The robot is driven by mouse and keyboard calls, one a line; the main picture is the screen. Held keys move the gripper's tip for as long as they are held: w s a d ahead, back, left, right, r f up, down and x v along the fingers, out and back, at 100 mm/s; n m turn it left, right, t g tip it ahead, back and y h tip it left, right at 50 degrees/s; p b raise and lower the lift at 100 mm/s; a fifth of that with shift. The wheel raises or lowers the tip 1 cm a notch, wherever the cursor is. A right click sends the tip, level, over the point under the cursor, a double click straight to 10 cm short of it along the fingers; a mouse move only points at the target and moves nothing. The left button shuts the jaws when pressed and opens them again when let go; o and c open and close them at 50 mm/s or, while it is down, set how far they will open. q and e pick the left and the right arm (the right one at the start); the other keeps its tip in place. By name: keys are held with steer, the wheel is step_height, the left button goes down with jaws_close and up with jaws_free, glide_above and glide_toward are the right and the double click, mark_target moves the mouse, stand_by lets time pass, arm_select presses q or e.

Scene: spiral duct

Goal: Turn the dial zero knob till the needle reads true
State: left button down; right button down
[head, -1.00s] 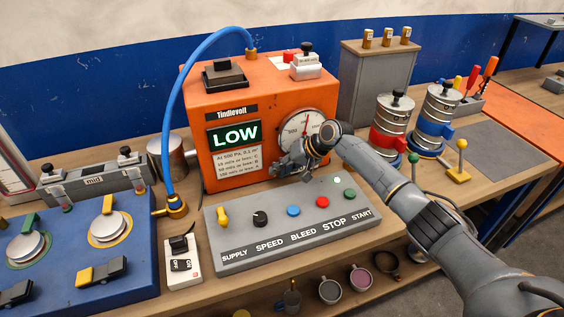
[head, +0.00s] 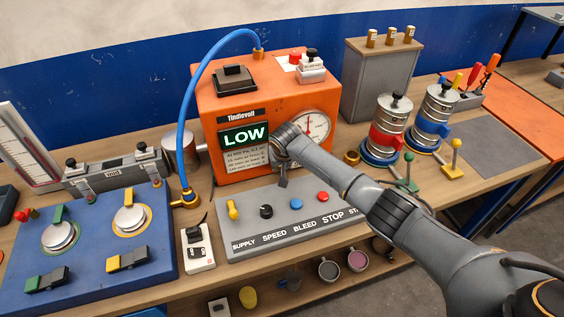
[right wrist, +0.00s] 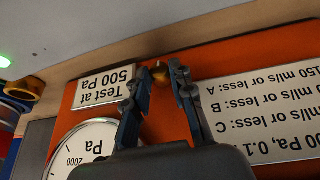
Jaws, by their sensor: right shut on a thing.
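The round white dial (head: 318,126) with a thin red needle is on the front of the orange box (head: 284,95); the needle points roughly upward, its exact reading too small to tell. My right wrist covers the dial's left side. Part of the dial (right wrist: 80,145) also shows upside down in the right wrist view. There, a small brass knob (right wrist: 160,73) sits beside the "Test at 500 Pa" plate (right wrist: 107,88). My right gripper (right wrist: 159,71) is shut on this knob, one finger on each side. The knob is hidden in the head view. My left gripper is not in view.
A lit LOW display (head: 244,136) is on the box. Below stands a grey control panel (head: 250,242) with knobs and buttons; my arm crosses its right end. A blue hose (head: 184,130) arches at left. Red (head: 385,140) and blue (head: 432,120) banded canisters stand at right.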

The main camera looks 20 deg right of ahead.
steer(key=shift+f, duration=0.1)
stand_by(0.4)
steer(key=c, duration=1.1)
jaws_free()
steer(key=shift+c, duration=0.2)
steer(key=v, duration=1.2)
steer(key=shift+a, duration=0.2)
